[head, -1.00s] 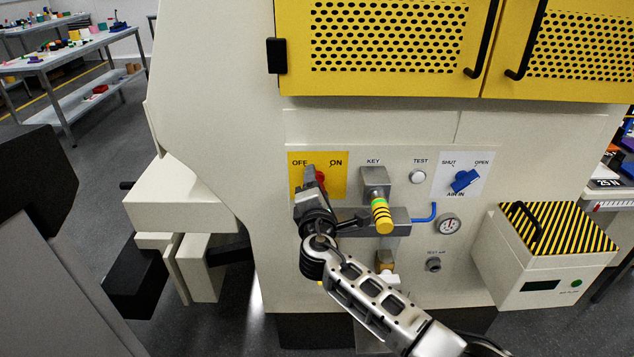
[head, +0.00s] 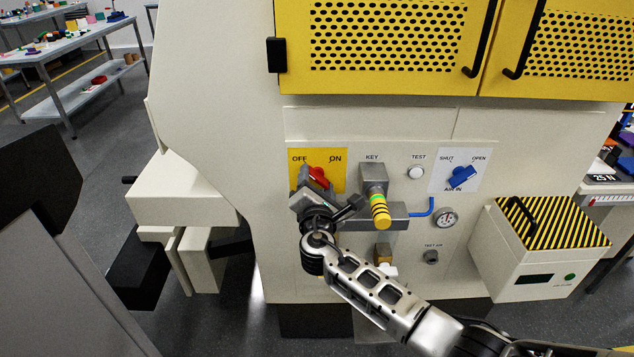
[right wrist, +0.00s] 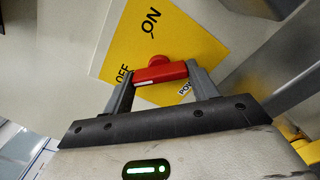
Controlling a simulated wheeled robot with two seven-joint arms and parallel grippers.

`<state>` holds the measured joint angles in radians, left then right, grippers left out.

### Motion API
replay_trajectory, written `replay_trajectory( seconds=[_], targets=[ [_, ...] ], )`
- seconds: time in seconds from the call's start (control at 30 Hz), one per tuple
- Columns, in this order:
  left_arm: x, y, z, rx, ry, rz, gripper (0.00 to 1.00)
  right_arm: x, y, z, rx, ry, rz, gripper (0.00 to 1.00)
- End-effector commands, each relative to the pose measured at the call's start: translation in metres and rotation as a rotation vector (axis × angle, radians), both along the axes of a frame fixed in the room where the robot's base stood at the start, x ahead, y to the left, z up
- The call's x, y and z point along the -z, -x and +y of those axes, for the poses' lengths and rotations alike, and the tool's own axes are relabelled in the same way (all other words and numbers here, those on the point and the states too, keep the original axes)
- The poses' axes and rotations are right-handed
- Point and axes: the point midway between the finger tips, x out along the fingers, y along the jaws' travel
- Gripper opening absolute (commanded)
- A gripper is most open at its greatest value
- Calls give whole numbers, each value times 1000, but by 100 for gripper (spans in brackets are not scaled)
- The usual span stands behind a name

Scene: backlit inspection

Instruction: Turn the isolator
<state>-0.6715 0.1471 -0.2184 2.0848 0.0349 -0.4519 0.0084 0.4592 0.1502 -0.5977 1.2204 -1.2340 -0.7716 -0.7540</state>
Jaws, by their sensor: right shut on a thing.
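The isolator is a red handle (head: 318,176) on a yellow plate (head: 338,158) marked OFF and ON, on the front of the cream machine. In the head view the handle sits tilted, partly hidden by my right gripper (head: 312,187). In the right wrist view the red handle (right wrist: 160,73) lies between the two fingers of my right gripper (right wrist: 161,85), which is shut on it. The yellow plate (right wrist: 185,45) is behind it, with ON at the top and OFF at the left. My left gripper is out of view.
Right of the isolator are a key switch with a yellow-and-black striped tag (head: 380,212), a white TEST button (head: 416,172), a blue air valve knob (head: 461,177) and a gauge (head: 446,217). A striped-lid box (head: 520,262) juts out at the right.

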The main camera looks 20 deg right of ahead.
Motion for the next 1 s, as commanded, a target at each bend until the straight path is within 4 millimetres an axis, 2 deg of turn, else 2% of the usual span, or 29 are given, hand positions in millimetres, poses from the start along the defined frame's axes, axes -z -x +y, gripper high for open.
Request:
replay_trajectory(
  seconds=[0.2, 0.23, 0.3, 0.67, 0.83, 1.0],
  targets=[
    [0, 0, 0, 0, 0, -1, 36, 2, 1, 0, -1, 6, 4, 35],
    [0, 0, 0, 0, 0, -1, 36, 2, 1, 0, -1, 7, 4, 64],
    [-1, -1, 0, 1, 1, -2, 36, 2, 1, 0, -1, 6, 4, 80],
    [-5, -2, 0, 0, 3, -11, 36, 1, 5, 1, -1, 3, 2, 80],
    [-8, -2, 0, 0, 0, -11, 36, 1, 29, 8, -1, 1, 3, 80],
    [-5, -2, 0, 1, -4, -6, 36, 2, 70, 20, -3, 0, 4, 80]
  ],
)
